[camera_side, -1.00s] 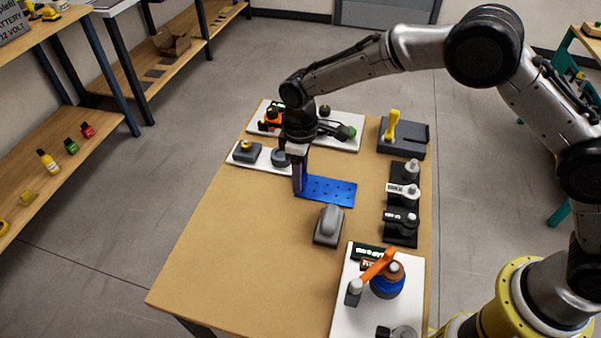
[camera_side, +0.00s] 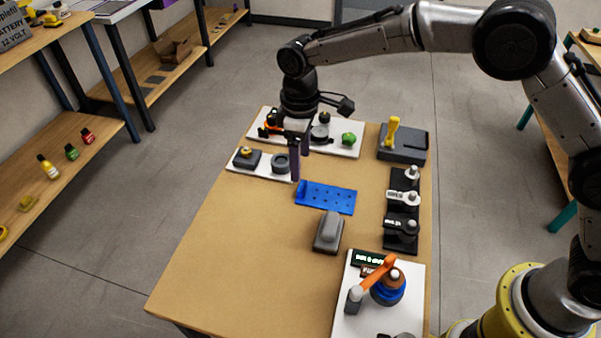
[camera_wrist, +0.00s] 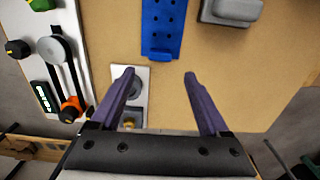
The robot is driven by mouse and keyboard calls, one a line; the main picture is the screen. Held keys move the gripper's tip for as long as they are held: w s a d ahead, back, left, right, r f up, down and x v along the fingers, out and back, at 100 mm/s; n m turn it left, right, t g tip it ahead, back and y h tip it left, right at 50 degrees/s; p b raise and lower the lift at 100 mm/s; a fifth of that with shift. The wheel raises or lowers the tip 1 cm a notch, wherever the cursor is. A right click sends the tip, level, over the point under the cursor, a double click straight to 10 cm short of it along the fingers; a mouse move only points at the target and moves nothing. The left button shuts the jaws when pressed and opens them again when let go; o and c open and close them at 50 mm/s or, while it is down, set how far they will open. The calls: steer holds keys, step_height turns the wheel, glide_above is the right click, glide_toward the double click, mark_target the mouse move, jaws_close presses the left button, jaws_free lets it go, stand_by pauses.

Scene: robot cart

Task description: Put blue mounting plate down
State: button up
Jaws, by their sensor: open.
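The blue mounting plate (camera_side: 328,198), a flat perforated plate with a raised lip at its left end, lies on the wooden table (camera_side: 225,243). It also shows at the top of the wrist view (camera_wrist: 161,28), beyond my fingertips. My gripper (camera_side: 299,165) is open and empty, above and just behind the plate's left end in the side view. In the wrist view the two purple fingers (camera_wrist: 160,75) are wide apart with bare table between them, and they do not touch the plate.
A grey block-shaped device (camera_side: 328,231) stands in front of the plate. White boards with knobs (camera_side: 262,162) lie behind, black fixtures (camera_side: 402,208) stand to the right, and an orange-handled device (camera_side: 378,270) is at the front right. The table's left front is clear.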

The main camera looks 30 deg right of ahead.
steer(key=shift+r, duration=2.4)
steer(key=shift+d+r, duration=0.1)
steer(key=s+d+r+m+t, duration=0.3)
steer(key=s+d+r+m, duration=0.2)
steer(key=s+d+r, duration=1)
steer(key=s+d+f+m+t, duration=0.1)
steer(key=s+d+f+m, duration=0.1)
steer(key=s, duration=0.6)
steer(key=s+d+f+m+t, duration=0.1)
steer(key=s+d+f+m, duration=0.1)
steer(key=s+d+f, duration=0.2)
steer(key=s+d, duration=0.2)
steer(key=s, duration=0.1)
steer(key=shift+s+t, duration=0.3)
steer(key=shift+s, duration=0.05)
